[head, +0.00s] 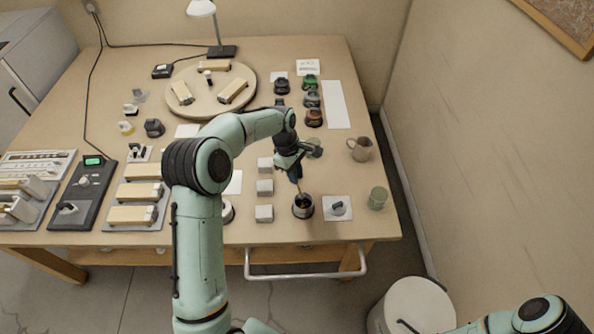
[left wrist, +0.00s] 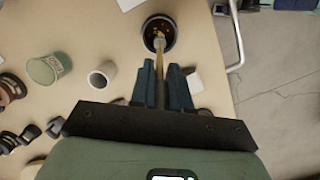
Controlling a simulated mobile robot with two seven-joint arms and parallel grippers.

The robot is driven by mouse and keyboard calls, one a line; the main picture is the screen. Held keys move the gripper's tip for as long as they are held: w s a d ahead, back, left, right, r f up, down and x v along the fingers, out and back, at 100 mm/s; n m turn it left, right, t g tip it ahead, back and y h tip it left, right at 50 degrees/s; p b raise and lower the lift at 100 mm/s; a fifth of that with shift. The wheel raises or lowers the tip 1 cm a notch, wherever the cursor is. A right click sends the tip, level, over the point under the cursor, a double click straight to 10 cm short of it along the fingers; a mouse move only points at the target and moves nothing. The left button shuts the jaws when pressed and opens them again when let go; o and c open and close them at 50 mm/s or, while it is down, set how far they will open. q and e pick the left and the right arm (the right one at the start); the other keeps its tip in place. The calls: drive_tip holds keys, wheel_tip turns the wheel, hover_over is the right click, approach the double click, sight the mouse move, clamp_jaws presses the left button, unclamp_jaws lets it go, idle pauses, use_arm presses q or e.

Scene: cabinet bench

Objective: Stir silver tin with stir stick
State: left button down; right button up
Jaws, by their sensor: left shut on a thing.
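The silver tin (head: 303,208) stands upright near the front edge of the bench, with dark contents inside its rim. It also shows at the top of the left wrist view (left wrist: 158,33). My left gripper (head: 295,174) is above and just behind the tin, pointing down. It is shut on the stir stick (left wrist: 160,62), a thin light-brown rod. The stick's lower end is inside the tin's mouth; its tip is hard to make out among the contents. My right gripper is not in view; only part of my right arm shows at the bottom right.
Several pale blocks (head: 264,213) stand left of the tin. A white pad with a dark knob (head: 337,208) and a green cup (head: 378,198) are to its right. A jug (head: 360,149) stands behind. A rail (head: 306,276) runs along the front edge.

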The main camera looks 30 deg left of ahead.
sight(301, 195)
use_arm(q)
drive_tip(key=shift+b+x, duration=0.95)
drive_tip(key=shift+x, duration=2.45)
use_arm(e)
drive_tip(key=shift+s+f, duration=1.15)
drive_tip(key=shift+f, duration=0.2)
use_arm(q)
drive_tip(key=shift+a, duration=0.1)
